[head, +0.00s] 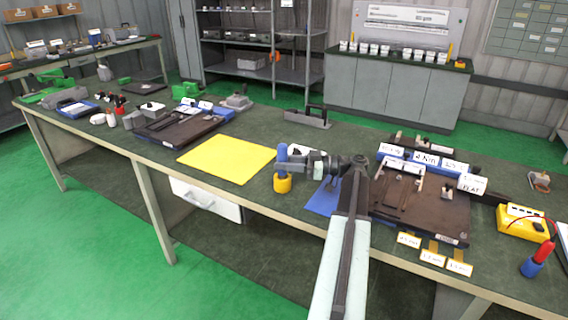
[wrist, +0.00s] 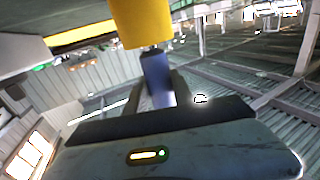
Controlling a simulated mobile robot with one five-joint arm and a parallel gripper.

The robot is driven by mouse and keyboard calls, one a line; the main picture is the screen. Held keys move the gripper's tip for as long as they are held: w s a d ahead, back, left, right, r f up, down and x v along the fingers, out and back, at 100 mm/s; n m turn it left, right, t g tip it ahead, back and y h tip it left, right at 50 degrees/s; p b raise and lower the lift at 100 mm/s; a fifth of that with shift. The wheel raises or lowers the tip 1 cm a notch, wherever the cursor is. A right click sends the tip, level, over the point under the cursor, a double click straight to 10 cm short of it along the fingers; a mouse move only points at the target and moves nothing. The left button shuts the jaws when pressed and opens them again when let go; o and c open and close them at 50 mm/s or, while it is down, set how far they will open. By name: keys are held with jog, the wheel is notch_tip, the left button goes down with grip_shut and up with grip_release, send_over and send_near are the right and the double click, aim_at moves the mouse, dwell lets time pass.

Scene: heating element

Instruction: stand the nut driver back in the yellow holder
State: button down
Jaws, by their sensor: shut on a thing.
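The nut driver (head: 282,154) is blue and upright, directly above the yellow holder (head: 282,184). My gripper (head: 290,163) is shut on it from the right side. In the wrist view the blue handle (wrist: 158,80) lies between the two dark fingers, and the yellow holder (wrist: 142,22) is at its end. The driver's lower end meets the holder's top in the picture; I cannot tell how deep it sits, as its tip is hidden.
A yellow sheet (head: 228,158) lies left of the holder, and a blue mat (head: 324,197) lies to its right. A dark fixture board (head: 420,215) with labelled blocks stands further right. A red-handled tool in a blue holder (head: 531,267) stands at the far right. The bench's front edge is close to the yellow holder.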

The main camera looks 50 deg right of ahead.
jog(key=shift+f+b, duration=0.3)
jog(key=shift+f, duration=0.05)
jog(key=c, duration=1)
grip_release()
jog(key=shift+r, duration=0.1)
jog(key=v, duration=0.7)
jog(key=shift+s+d, duration=0.25)
jog(key=shift+s, duration=0.05)
